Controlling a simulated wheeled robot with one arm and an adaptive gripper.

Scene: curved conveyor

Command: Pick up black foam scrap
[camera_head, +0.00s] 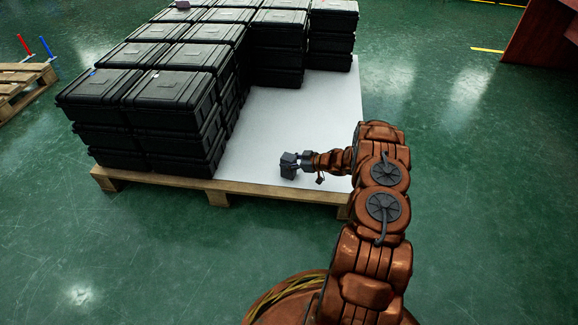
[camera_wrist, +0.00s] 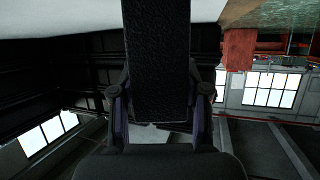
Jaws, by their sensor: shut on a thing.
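The black foam scrap (camera_wrist: 160,55) is a dark, rough-textured block. In the wrist view it fills the space between the two fingers of my gripper (camera_wrist: 160,92), which is shut on it. In the head view my gripper (camera_head: 300,159) is over the front part of the pallet's white sheet. The small dark block at its end is the foam scrap (camera_head: 288,167). Whether it touches the sheet is hard to tell.
Stacked black cases (camera_head: 170,100) fill the left and back of the wooden pallet (camera_head: 270,190). The white sheet (camera_head: 310,110) is bare right of them. Another pallet (camera_head: 22,85) stands at the far left, and a reddish-brown object (camera_head: 545,35) at top right. Green floor is clear around.

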